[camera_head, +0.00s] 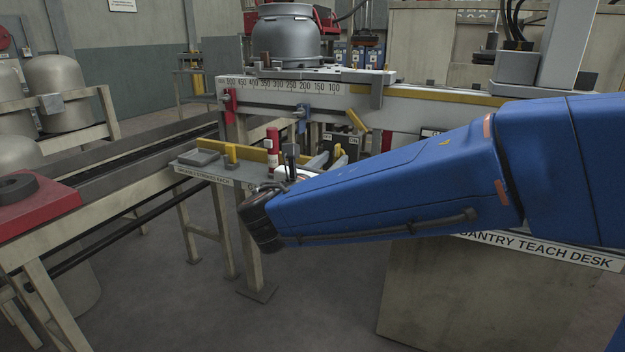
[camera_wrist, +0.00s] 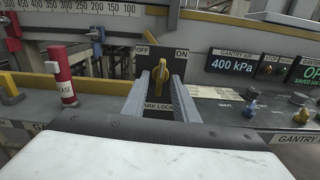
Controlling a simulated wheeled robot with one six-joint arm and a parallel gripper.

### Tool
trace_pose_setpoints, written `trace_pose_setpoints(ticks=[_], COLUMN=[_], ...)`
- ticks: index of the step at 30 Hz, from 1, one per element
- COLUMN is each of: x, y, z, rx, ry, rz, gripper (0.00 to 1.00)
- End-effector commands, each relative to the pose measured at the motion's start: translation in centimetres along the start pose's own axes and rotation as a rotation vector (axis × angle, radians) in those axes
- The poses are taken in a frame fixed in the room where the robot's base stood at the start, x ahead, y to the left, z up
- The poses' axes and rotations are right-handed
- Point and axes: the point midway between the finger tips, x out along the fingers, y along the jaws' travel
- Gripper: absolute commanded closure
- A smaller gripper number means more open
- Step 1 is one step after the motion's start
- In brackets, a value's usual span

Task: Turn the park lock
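The park lock is a yellow knob (camera_wrist: 172,91) on a dark plate marked OFF on the left and ON on the right, in the wrist view. My gripper (camera_wrist: 166,76) is open, with one grey finger on each side of the knob. Whether the fingers touch it I cannot tell. In the head view my blue arm reaches left across the desk and hides much of the gripper (camera_head: 327,162).
A red and white grease tube (camera_wrist: 62,83) stands left of my gripper; it also shows in the head view (camera_head: 273,150). To the right are a 400 kPa display (camera_wrist: 235,64) and small knobs (camera_wrist: 250,108). The scaled gantry beam (camera_head: 290,90) runs behind.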

Motion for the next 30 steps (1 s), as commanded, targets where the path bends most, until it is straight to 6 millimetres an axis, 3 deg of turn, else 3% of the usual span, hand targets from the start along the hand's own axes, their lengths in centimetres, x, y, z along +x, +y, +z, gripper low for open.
trace_pose_setpoints(ticks=[30], x=[-14.9], y=[0.1], z=[-0.1], rx=[0.000], ry=[0.001], rz=[0.003], gripper=[0.73])
